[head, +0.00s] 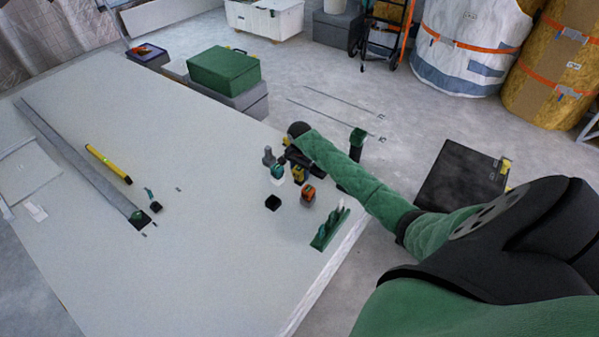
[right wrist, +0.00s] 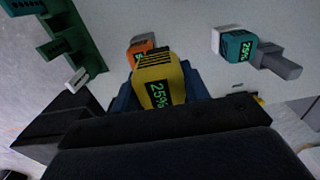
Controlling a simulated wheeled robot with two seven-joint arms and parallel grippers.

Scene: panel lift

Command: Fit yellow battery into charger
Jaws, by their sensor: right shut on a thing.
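The yellow battery (head: 299,175) is held above the table's right part by my right gripper (head: 296,167). In the right wrist view the battery (right wrist: 158,84) sits between the fingers, with dark ridges on its top and a green "25%" on its face. A green slotted unit (head: 328,229), apparently the charger, lies by the table's right edge, apart from the battery. It also shows at the upper left of the right wrist view (right wrist: 62,42). My left gripper is not in view.
An orange battery-like block (head: 308,192) stands close to the held battery. A teal "25%" battery (right wrist: 237,45) lies beside a grey piece (right wrist: 277,62). A black block (head: 272,203) is nearby. A yellow level (head: 108,164) lies farther left; the table's middle is clear.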

